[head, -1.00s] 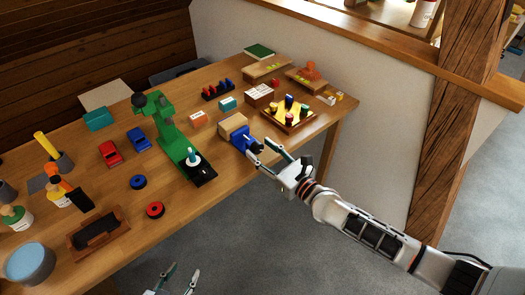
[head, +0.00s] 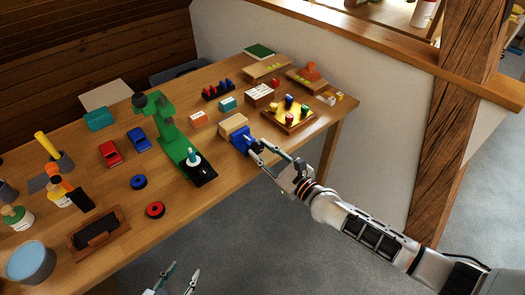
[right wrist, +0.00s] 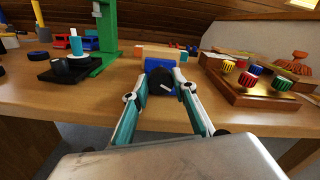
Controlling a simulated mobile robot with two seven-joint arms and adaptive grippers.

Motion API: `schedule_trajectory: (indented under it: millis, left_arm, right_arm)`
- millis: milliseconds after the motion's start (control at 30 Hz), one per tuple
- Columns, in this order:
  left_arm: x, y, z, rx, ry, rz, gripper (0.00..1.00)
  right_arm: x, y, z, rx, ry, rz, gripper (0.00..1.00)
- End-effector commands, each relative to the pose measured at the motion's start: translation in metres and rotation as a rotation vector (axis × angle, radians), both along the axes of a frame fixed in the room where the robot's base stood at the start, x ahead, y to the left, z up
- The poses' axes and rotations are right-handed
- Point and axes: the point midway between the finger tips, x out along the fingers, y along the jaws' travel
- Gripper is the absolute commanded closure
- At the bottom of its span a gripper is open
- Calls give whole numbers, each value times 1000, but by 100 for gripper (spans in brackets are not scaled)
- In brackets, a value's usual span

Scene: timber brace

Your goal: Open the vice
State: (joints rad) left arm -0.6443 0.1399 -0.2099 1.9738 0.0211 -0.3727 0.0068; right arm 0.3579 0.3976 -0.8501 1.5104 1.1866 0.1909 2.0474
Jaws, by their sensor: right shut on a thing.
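The blue vice (head: 238,142) is fixed at the table's front edge, with a light wooden block (head: 233,124) at its back. It also shows in the right wrist view (right wrist: 158,63), with a dark round knob and handle (right wrist: 162,80) on its front. My right gripper (head: 256,151) reaches in from the right at the vice's front. Its fingers (right wrist: 165,82) are shut on the vice handle, one on each side, and partly hide it. My left gripper (head: 182,272) is at the bottom of the head view, away from the table, with its fingers apart and empty.
A green press (head: 172,140) with a black base stands left of the vice. A wooden tray with coloured knobs (head: 289,113) lies to the right. Small boxes (head: 260,94) sit behind. The floor in front of the table is clear.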

Motion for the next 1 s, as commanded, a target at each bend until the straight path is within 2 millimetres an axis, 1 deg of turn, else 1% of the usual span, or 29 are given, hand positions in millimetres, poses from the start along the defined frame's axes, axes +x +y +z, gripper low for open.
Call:
schedule_trajectory:
  millis: [300, 500, 700, 1000]
  left_arm:
    - [0, 0, 2, -3, 0, 1, 60]
    - [-1, 0, 0, -4, 3, 1, 60]
    - [-2, -1, -1, -3, 6, 0, 60]
    - [-2, -1, -1, -3, 6, 0, 60]
  right_arm:
    - [-1, 1, 0, -177, -129, 0, 95]
    - [-1, 1, 0, -246, -180, 0, 95]
    - [-1, 1, 0, -279, -204, 0, 95]
    - [-1, 1, -1, -283, -207, 0, 95]
